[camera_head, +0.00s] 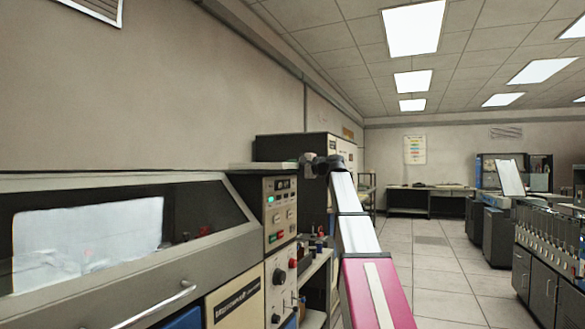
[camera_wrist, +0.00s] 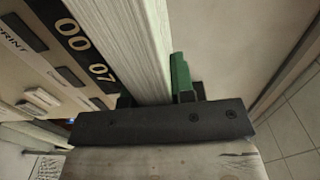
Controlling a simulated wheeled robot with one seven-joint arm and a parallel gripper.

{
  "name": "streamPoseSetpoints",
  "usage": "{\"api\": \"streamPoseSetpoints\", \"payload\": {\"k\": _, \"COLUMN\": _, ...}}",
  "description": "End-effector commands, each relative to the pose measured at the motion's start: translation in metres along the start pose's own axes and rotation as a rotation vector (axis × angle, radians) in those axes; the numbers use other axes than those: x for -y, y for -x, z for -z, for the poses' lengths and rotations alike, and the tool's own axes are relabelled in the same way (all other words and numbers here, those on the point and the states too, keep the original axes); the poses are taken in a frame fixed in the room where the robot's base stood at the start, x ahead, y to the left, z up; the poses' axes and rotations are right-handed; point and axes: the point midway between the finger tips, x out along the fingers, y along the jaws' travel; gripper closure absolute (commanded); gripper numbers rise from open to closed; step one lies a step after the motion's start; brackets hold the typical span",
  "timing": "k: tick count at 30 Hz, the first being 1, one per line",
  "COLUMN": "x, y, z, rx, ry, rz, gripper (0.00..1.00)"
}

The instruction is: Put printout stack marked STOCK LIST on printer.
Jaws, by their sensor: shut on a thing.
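My gripper (camera_head: 312,161) is at the end of my outstretched arm, near the top of the printer's control panel. It is shut on a pale printout stack (camera_head: 262,166), which shows as a thin flat slab extending left over the printer top. In the wrist view the stack's layered paper edge (camera_wrist: 143,35) runs up from my gripper (camera_wrist: 155,88), with a green fingertip on its right; the other fingertip is mostly hidden. No STOCK LIST mark is visible. The printer (camera_head: 205,240) is grey with a window showing white paper. I cannot tell whether the stack touches its top.
A control panel (camera_head: 280,212) with buttons and a green light is at the printer's right end; its buttons show close beside the stack in the wrist view (camera_wrist: 45,75). A tall cabinet (camera_head: 290,147) stands behind. Grey machines (camera_head: 545,255) line the right; the floor aisle (camera_head: 445,270) is clear.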

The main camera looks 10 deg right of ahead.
Motion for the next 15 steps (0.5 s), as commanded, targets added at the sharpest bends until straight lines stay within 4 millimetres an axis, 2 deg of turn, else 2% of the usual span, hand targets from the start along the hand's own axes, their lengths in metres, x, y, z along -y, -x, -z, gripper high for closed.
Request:
{"api": "streamPoseSetpoints", "payload": {"k": 4, "x": -0.0021, "y": 0.0000, "z": -0.0001, "rx": 0.000, "ry": -0.001, "rz": 0.002, "gripper": 1.00}}
{"api": "streamPoseSetpoints", "payload": {"k": 5, "x": -0.0027, "y": 0.0000, "z": -0.0002, "rx": 0.000, "ry": 0.000, "rz": 0.000, "gripper": 0.70}}
{"api": "streamPoseSetpoints", "payload": {"k": 6, "x": -0.0025, "y": 0.0000, "z": -0.0001, "rx": 0.000, "ry": 0.000, "rz": 0.000, "gripper": 0.57}}
{"api": "streamPoseSetpoints", "payload": {"k": 7, "x": -0.0025, "y": -0.0001, "z": -0.0001, "rx": 0.000, "ry": 0.000, "rz": 0.000, "gripper": 0.51}}
{"api": "streamPoseSetpoints", "payload": {"k": 15, "x": -0.0020, "y": -0.0001, "z": -0.0001, "rx": 0.000, "ry": 0.000, "rz": 0.000, "gripper": 0.51}}
